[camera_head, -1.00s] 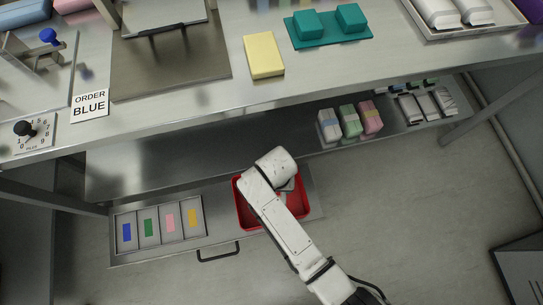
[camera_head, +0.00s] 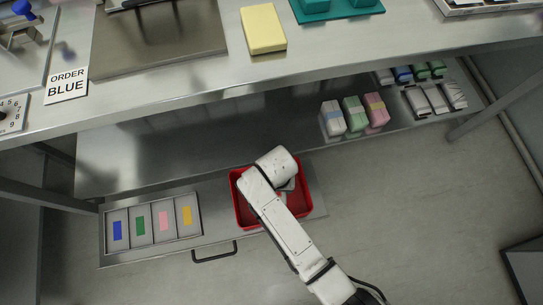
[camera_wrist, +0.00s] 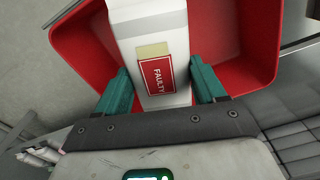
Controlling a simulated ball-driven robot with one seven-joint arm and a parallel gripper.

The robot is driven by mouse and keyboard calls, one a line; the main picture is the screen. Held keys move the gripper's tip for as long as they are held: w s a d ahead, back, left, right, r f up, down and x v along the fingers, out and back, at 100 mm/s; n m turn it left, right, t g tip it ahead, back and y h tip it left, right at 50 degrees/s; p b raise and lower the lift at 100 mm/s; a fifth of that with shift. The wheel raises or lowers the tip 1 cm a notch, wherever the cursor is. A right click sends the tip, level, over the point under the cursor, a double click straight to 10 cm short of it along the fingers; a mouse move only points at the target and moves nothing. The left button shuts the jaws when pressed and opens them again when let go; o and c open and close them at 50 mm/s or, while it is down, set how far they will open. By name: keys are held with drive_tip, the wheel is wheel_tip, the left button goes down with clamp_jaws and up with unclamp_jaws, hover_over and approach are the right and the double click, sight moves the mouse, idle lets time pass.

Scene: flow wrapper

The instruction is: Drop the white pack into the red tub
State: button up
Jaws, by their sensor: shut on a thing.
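The white pack (camera_wrist: 151,27) shows in the wrist view with a red label reading "FAULTY" and a pale yellow patch. My gripper (camera_wrist: 160,85) is shut on it, with a teal finger at each side. The pack is over or inside the red tub (camera_wrist: 236,75); its depth there I cannot tell. In the head view the red tub (camera_head: 303,203) sits at the right end of the pulled-out drawer. My arm covers part of the tub there, and the gripper and pack are mostly hidden.
Left of the tub, the drawer holds a divided tray (camera_head: 153,222) with blue, green, pink and yellow marks. The bench (camera_head: 310,55) overhangs behind. Wrapped packs (camera_head: 354,114) and white packs (camera_head: 436,99) lie on the lower shelf.

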drive_tip(key=o, duration=1.1)
drive_tip(key=shift+o, duration=0.2)
drive_tip(key=shift+r, duration=0.1)
wheel_tip(320, 180, up, 11)
drive_tip(key=p, duration=0.4)
drive_tip(key=shift+f, duration=0.2)
